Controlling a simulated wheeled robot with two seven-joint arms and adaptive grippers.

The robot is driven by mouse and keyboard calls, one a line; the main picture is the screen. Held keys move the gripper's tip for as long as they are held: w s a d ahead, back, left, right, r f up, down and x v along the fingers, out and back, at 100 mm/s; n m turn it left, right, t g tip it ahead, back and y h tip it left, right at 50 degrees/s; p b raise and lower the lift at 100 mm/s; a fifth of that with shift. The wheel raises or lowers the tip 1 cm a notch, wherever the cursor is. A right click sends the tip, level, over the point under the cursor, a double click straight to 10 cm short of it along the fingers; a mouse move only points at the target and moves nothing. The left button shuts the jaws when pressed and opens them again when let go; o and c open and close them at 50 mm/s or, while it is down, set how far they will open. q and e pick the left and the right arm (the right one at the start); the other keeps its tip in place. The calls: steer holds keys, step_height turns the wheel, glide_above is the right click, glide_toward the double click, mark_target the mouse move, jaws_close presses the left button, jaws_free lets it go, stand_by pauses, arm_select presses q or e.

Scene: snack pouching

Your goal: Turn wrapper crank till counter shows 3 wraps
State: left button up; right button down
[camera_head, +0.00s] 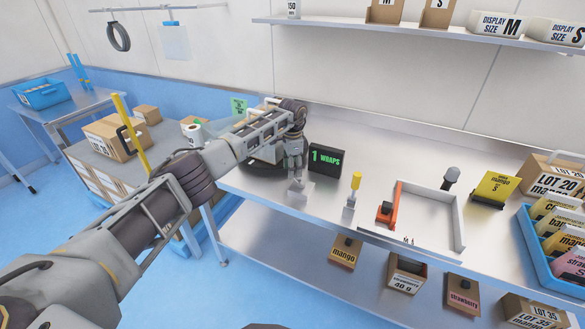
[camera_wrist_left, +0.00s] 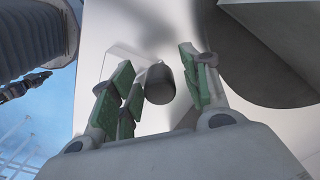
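The counter (camera_head: 327,160) is a dark box on the steel bench with green text reading "1 WRAPS". The wrapper (camera_head: 264,152) stands left of it, mostly hidden behind my left arm. My left gripper (camera_head: 295,164) is just left of the counter, pointing down. In the left wrist view my left gripper (camera_wrist_left: 158,90) has its green-padded fingers apart. A dark cylindrical knob (camera_wrist_left: 160,84), which looks like the crank handle, sits between them, near the left finger and with a gap to the right one. Whether the left finger touches it I cannot tell. My right gripper is out of view.
Right along the bench are a yellow-topped post (camera_head: 351,192), an orange piece (camera_head: 386,211) at a metal frame (camera_head: 461,230), a dark-knobbed post (camera_head: 450,178), a yellow mango pouch (camera_head: 494,189) and a blue crate (camera_head: 533,250). Boxes sit on the shelf below.

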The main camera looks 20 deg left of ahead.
arm_select(q)
steer(key=shift+r, duration=0.1)
step_height(320, 180, up, 12)
stand_by(1.0)
